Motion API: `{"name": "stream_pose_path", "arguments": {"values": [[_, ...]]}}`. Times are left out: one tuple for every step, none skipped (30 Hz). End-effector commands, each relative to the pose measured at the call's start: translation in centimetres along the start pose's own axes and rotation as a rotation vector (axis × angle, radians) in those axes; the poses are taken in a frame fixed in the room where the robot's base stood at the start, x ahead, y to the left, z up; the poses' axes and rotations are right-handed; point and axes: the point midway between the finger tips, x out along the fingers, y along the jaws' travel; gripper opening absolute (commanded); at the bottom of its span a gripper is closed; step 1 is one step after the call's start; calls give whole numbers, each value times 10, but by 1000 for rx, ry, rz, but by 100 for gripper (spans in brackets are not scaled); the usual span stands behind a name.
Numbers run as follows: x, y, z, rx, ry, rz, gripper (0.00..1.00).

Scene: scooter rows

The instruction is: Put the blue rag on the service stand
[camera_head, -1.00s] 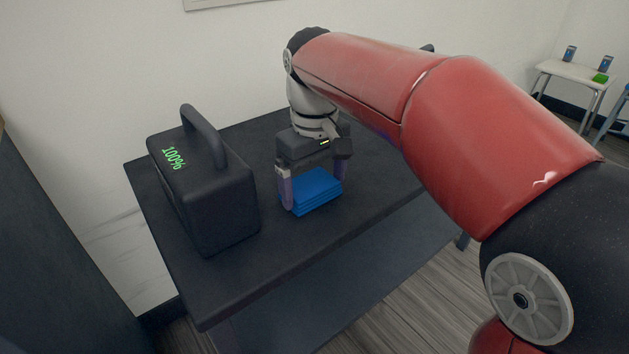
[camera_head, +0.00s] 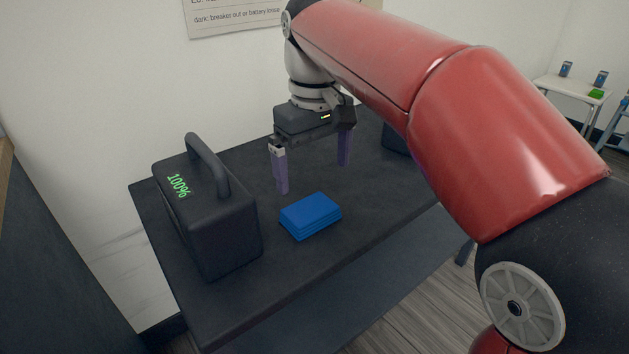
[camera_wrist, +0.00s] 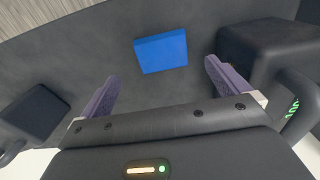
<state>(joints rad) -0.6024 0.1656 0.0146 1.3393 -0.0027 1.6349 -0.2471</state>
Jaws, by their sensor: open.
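The blue rag (camera_head: 310,215) is a folded, flat stack lying on the dark stand top (camera_head: 250,280). It also shows in the wrist view (camera_wrist: 161,52), beyond and between my fingertips. My gripper (camera_head: 312,178) is open and empty, raised above the stand top and apart from the rag, on its wall side. The two purple fingers are spread wide in the wrist view (camera_wrist: 160,75). I cannot tell from a label whether this dark table is the service stand.
A black battery case (camera_head: 215,215) with a handle and a green "100%" display stands left of the rag. Another dark case (camera_head: 397,138) is partly hidden behind my arm. A small white table (camera_head: 575,88) with a green item (camera_head: 596,94) stands far right. A notice hangs on the wall.

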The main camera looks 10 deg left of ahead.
Motion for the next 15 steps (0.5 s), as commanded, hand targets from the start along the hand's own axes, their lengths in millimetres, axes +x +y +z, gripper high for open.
{"name": "stream_pose_path", "arguments": {"values": [[-12,0,0,0,1,0,100],[-16,0,0,0,1,0,100],[-20,0,0,0,1,0,100],[-24,0,0,0,0,0,100],[-26,0,0,0,0,0,100],[-28,0,0,0,0,0,100],[-30,0,0,0,0,0,100],[-31,0,0,0,-1,0,100],[-32,0,0,0,-1,0,100],[-32,0,0,0,-1,0,100],[-32,0,0,0,-2,-1,100],[-32,0,0,0,-2,-1,100],[-32,0,0,0,-2,0,100],[-32,0,1,1,-1,0,100],[-32,2,3,7,2,1,100]]}}
